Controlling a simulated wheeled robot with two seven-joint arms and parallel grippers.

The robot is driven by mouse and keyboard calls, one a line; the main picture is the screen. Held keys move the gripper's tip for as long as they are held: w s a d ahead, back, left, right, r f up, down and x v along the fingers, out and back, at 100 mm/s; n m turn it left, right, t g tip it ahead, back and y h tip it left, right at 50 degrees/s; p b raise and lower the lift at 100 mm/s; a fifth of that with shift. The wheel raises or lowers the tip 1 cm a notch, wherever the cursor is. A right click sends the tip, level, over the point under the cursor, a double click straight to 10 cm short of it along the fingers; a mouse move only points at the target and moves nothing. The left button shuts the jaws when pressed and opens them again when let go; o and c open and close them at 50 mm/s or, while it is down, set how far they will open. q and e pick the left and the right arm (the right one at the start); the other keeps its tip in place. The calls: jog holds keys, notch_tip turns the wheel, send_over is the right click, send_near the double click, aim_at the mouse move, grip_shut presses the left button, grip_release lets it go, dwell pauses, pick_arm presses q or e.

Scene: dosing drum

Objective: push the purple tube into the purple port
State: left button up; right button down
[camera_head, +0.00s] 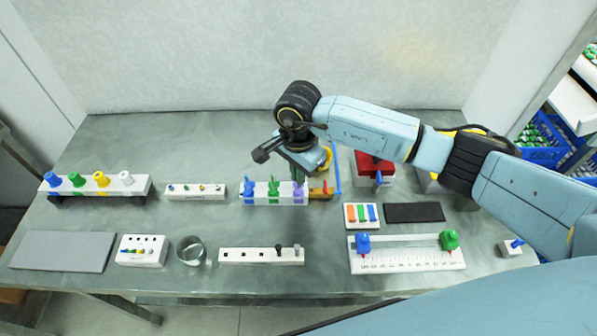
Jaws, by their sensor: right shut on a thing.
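A white block (260,200) near the middle of the table carries a blue piece (249,188), a green piece (273,188) and a purple piece (299,192) in a row. The purple piece, at the block's right end, appears to be the purple tube. My right gripper (302,174) is directly above that end and appears shut on the top of the purple tube; its dark body hides the contact. The purple port cannot be told apart from the tube at this size. My left gripper is out of view.
A red and yellow part (321,189) and a thin blue upright (337,172) stand close right of the block. A red box (374,167) is farther right.

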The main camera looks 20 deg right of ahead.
dwell(1.0)
jog(key=shift+f+b, duration=0.35)
jog(key=shift+b, duration=0.4)
jog(key=shift+f, duration=0.2)
jog(key=shift+f+b, duration=0.35)
jog(key=shift+b, duration=0.15)
jog(key=shift+f+b, duration=0.5)
